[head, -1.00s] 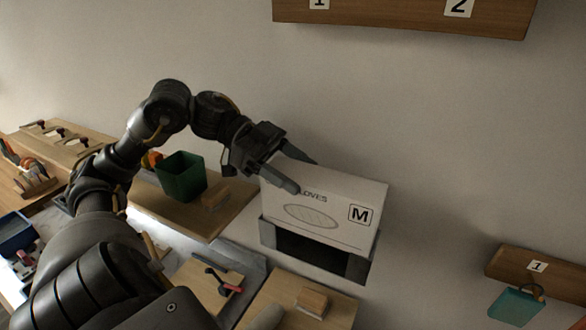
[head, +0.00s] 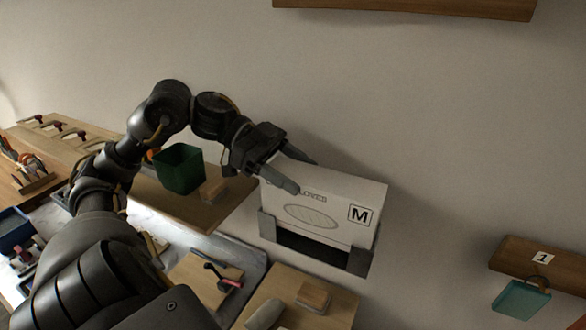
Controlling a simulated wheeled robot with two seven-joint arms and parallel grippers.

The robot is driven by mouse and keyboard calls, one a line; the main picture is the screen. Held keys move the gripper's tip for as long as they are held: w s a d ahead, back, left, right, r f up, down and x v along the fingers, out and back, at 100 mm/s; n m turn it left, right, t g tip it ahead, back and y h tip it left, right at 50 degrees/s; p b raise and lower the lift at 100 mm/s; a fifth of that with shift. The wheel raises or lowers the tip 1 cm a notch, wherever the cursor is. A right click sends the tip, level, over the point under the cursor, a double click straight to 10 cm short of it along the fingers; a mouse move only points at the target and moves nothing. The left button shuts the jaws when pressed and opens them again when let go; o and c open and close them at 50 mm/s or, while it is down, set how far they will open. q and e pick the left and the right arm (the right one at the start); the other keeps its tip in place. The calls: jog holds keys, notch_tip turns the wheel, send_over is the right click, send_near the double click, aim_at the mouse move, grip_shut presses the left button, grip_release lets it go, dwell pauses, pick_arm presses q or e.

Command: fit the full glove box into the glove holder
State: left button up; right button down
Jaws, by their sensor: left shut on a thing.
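The white glove box (head: 335,208), marked M, is in the middle of the head view. Its lower part sits between the side walls of the dark grey glove holder (head: 360,261) on the wall. A dark opening shows in the holder's front below the box. My left gripper (head: 298,175) is shut on the glove box at its upper left, one finger in front and one behind. Whether the box rests on the holder's bottom cannot be told. My right gripper is not in view.
A shelf with a green bin (head: 180,170) and a wooden block (head: 213,190) is left of the holder. Below are boards with a brush (head: 222,276) and another block (head: 313,296).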

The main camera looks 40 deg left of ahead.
pick_arm(q)
jog(key=shift+f, duration=0.35)
jog(key=shift+f+b, duration=0.15)
jog(key=shift+b, duration=0.25)
jog(key=shift+f, duration=0.1)
jog(key=shift+s+d+f+b, duration=0.15)
jog(key=shift+d+f+b, duration=0.25)
jog(key=shift+f+b, duration=0.35)
jog(key=o, duration=1.4)
jog(key=shift+s+r, duration=0.1)
jog(key=shift+r, duration=0.05)
jog(key=o, duration=0.4)
